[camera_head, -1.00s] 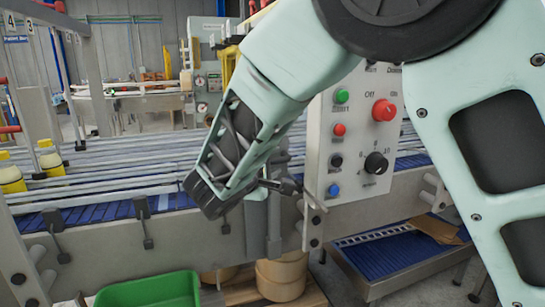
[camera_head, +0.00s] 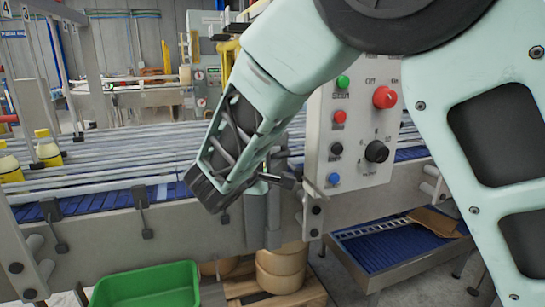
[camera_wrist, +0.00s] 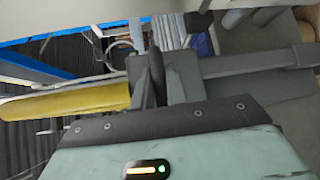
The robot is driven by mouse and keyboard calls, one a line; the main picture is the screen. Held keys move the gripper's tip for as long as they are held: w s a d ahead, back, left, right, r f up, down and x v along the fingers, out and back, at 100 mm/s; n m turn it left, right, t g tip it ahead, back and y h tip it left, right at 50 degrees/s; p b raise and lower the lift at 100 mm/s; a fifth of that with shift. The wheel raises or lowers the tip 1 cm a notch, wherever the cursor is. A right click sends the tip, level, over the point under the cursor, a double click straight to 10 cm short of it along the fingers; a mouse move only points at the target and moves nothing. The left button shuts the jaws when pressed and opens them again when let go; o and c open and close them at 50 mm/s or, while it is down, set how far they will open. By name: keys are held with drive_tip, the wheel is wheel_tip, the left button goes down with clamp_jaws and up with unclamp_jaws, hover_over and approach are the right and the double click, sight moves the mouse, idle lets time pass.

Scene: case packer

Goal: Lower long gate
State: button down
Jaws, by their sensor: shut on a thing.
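The long gate seems to be the grey upright bar (camera_head: 256,222) on the front side of the conveyor, left of the control panel. In the wrist view a grey bar (camera_wrist: 255,64) runs right from between my fingers. My gripper (camera_head: 284,181) reaches rightward at the top of this bar, just beside the panel's lower left edge. In the wrist view my gripper (camera_wrist: 158,78) is shut on a grey piece at the bar's end. The exact grip is partly hidden by the fingers and my wrist.
The control panel (camera_head: 352,130) with coloured buttons stands close right of my gripper. The conveyor rails (camera_head: 100,160) run behind, with yellow bottles (camera_head: 46,150) at left. A green bin (camera_head: 150,287) is below. A yellow bar (camera_wrist: 65,103) shows in the wrist view.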

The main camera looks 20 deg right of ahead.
wheel_tip(320, 180, down, 18)
drive_tip(key=b, duration=1.6)
drive_tip(key=shift+b, duration=0.35)
drive_tip(key=shift+s, duration=0.1)
drive_tip(key=c, duration=1.4)
unclamp_jaws()
drive_tip(key=shift+f, duration=0.1)
drive_tip(key=b+v, duration=0.2)
drive_tip(key=v, duration=1.5)
drive_tip(key=shift+s, duration=0.15)
drive_tip(key=shift+a, duration=0.15)
